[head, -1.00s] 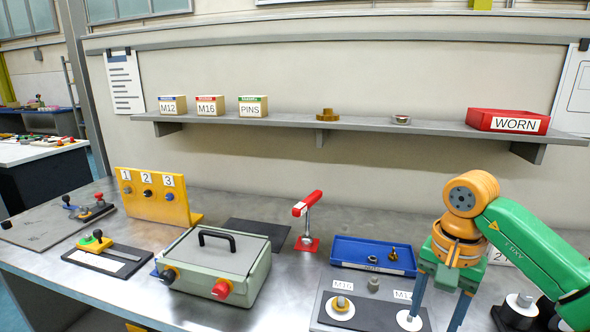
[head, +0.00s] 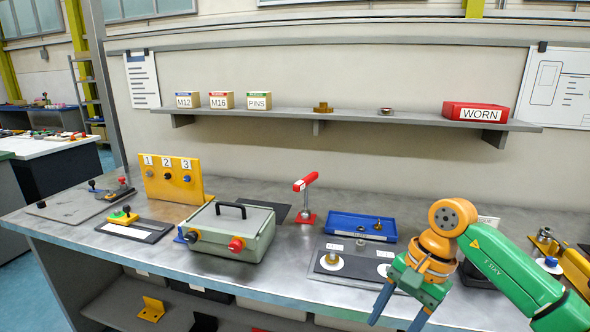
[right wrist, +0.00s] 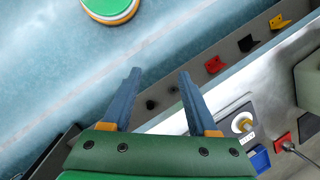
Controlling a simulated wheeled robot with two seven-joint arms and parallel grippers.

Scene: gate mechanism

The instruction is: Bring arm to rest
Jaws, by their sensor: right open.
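My right gripper (head: 399,304) hangs at the lower right of the head view, with its green and orange wrist in front of the bench's front edge. Its two blue fingers point down, spread apart with nothing between them. In the right wrist view the fingers (right wrist: 158,98) are also parted and empty, over the blue floor and the lower shelf. My right arm (head: 510,272) reaches in from the right. My left gripper is not in view.
The bench (head: 285,283) carries a grey-green box (head: 228,233), a red-handled clamp (head: 305,199), a blue tray (head: 350,224) and a dark plate with white discs (head: 332,263) close to my gripper. A lower shelf (head: 245,314) holds a yellow bracket (head: 151,308).

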